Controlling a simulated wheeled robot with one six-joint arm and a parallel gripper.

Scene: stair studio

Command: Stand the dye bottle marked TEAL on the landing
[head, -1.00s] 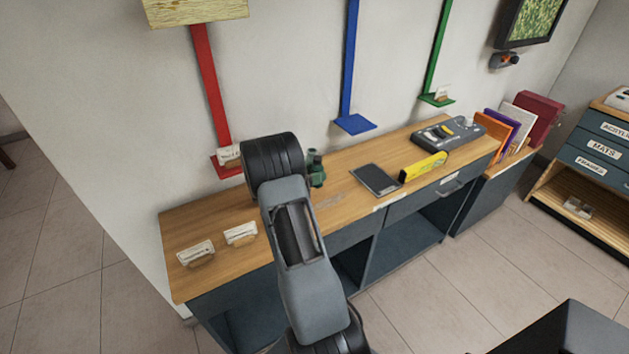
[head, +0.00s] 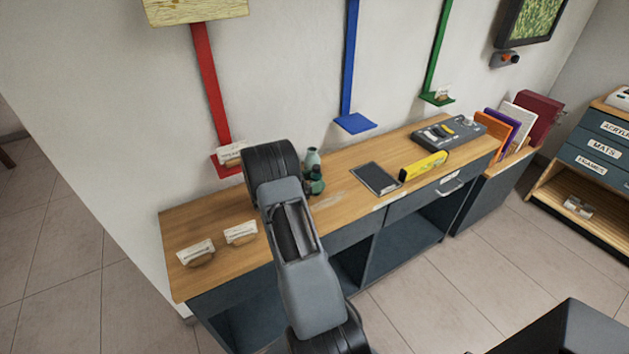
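Two bottles stand close together on the wooden bench top (head: 222,212), just right of my arm: a pale green one (head: 312,157) behind and a darker green one (head: 317,185) in front. No label is readable on either, and my arm partly hides them. My gripper is not visible; my arm's dark wrist joint and grey link cover that area. No ledge is marked as the landing. A blue ledge (head: 355,124) on the wall is empty. A red ledge (head: 222,171) and a green ledge (head: 437,100) each hold a small card.
Two card holders (head: 196,252) (head: 240,233) stand at the bench's left end. A dark tablet (head: 376,179), a yellow level (head: 423,166) and a grey device (head: 449,132) lie to the right. Upright folders (head: 505,128) stand beyond.

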